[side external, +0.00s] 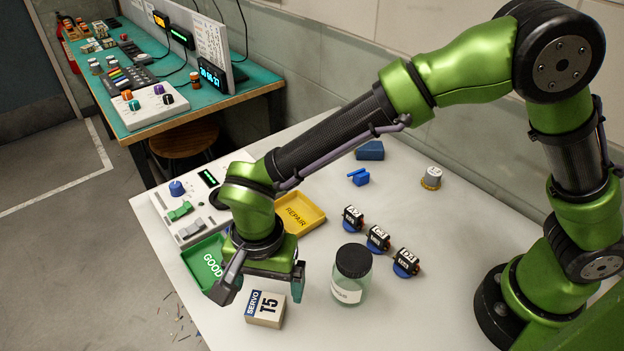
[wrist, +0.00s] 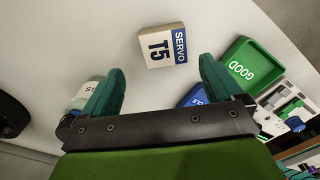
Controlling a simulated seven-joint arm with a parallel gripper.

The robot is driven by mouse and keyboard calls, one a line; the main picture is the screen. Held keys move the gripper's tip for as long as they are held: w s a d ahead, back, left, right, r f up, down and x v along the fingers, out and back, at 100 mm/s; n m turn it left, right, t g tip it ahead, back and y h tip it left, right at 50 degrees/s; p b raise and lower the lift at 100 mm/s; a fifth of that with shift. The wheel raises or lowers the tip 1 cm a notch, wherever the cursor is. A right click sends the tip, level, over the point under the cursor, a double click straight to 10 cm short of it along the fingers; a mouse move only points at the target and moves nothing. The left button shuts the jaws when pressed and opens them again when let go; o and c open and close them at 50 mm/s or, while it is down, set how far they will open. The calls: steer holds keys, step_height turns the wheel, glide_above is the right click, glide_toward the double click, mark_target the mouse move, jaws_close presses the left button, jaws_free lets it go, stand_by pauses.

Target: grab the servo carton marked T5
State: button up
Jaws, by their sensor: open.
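The servo carton marked T5 (side external: 265,309) is a small pale box with a blue SERVO band. It lies on the white bench near the front edge, and all of its label shows in the wrist view (wrist: 162,46). My gripper (side external: 260,290) is open and empty, pointing down close to the carton. In the wrist view my two green fingers (wrist: 160,82) stand wide apart. The carton appears beyond their tips, roughly in line with the gap, slightly turned. I see no contact between fingers and carton; the exact height above it is unclear.
A dark-lidded glass jar (side external: 351,275) stands right of the carton, close to one finger. A green GOOD tray (side external: 196,279) and yellow REPAIR tray (side external: 318,218) lie behind. A blue lettered item (wrist: 192,96) is partly hidden by a finger. Several small servos (side external: 378,239) stand farther right.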

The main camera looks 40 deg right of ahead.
mark_target(266, 302)
steer(key=f, duration=0.5)
steer(key=shift+w+a+f, duration=0.15)
steer(key=shift+w+a, duration=0.1)
steer(key=shift+a, duration=0.05)
steer(key=c, duration=1.1)
